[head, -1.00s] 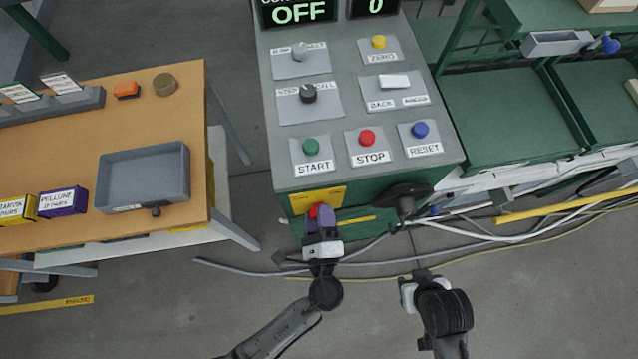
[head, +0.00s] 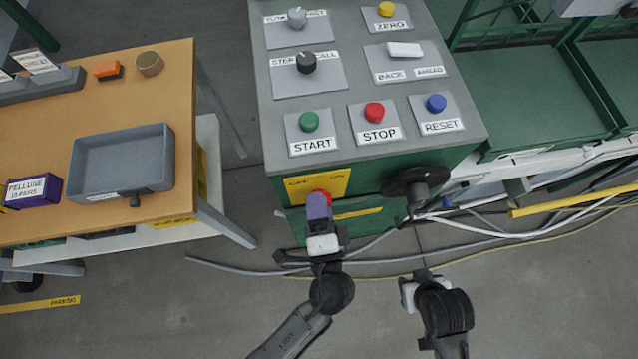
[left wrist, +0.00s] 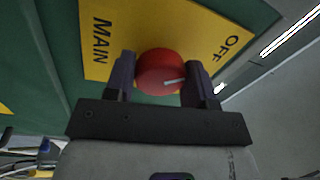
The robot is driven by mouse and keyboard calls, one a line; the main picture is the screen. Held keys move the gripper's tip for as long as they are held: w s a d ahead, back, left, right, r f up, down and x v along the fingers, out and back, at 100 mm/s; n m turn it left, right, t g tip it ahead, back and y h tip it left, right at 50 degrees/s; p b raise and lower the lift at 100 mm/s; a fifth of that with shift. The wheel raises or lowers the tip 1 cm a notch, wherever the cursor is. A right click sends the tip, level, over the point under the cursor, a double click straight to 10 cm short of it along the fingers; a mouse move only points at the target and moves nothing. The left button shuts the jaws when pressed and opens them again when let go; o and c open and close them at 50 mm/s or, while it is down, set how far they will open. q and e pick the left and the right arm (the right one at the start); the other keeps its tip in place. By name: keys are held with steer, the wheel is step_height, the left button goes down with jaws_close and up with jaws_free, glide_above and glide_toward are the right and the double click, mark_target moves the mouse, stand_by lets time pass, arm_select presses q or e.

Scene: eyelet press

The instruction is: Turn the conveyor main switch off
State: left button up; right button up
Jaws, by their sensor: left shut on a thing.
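The main switch is a red rotary knob (head: 321,196) on a yellow plate (head: 300,186) on the green front of the console. In the left wrist view the red knob (left wrist: 160,72) sits between my two dark fingertips, which touch its sides. Its short white mark points right in that view. The plate there (left wrist: 150,25) reads MAIN at left and OFF at upper right; the rest of it is hidden. My left gripper (head: 319,208) is shut on the knob. My right gripper (head: 409,292) hangs low, apart from the console; its fingers are unclear.
The console top (head: 262,100) carries green START, red STOP and blue RESET buttons. A black handwheel (head: 414,182) juts out right of the switch. Cables (head: 480,238) run across the floor. A wooden table (head: 182,80) with a grey tray stands left. Floor in front is open.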

arm_select(q)
steer(key=shift+r+n, duration=0.1)
steer(key=shift+n, duration=0.2)
steer(key=o, duration=0.9)
steer(key=shift+s, duration=0.1)
steer(key=s+d+f, duration=0.1)
steer(key=s+d, duration=0.1)
steer(key=s, duration=1.1)
steer(key=shift+s+d+f+p, duration=0.2)
steer(key=shift+d+p, duration=0.05)
steer(key=shift+p, duration=0.1)
